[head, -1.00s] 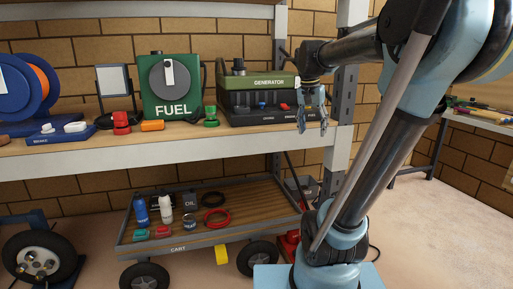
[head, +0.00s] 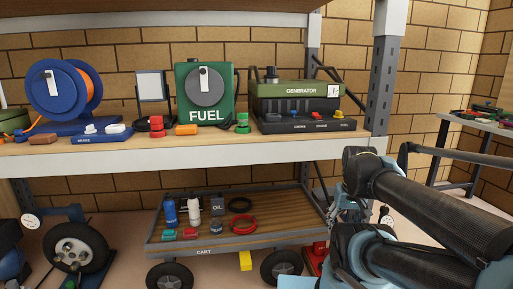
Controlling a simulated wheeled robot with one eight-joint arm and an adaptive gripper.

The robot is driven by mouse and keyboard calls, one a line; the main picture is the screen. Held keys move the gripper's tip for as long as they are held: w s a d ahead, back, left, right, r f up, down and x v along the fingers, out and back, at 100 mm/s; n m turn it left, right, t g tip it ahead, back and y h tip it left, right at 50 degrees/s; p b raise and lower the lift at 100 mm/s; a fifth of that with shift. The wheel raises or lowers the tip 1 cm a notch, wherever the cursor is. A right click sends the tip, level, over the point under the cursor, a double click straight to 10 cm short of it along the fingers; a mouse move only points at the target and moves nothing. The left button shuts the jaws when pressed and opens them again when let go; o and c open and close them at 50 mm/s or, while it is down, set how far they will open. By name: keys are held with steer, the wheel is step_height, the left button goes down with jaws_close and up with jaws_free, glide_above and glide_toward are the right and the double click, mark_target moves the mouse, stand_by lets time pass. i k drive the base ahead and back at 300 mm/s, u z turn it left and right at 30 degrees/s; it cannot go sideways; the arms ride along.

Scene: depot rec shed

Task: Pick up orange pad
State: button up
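A small orange pad (head: 187,129) lies on the wooden shelf, in front of the green fuel can. It sits between a red stacked knob-like piece on its left and a green one on its right. My gripper (head: 346,206) is low at the right, in front of the cart's right end and below the shelf edge. It is well apart from the pad, partly hidden by my arm. Its fingers are too small and overlapped to tell whether they are open or shut.
The shelf (head: 150,155) also bears a green fuel can (head: 207,110), a generator (head: 296,97), a blue cable reel (head: 57,92) and a brake pedal-like blue base (head: 102,136). Below stands a cart (head: 200,250) with bottles and rings. A side table (head: 480,124) stands at the right.

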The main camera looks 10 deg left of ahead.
mark_target(191, 129)
steer(key=u, duration=1.35)
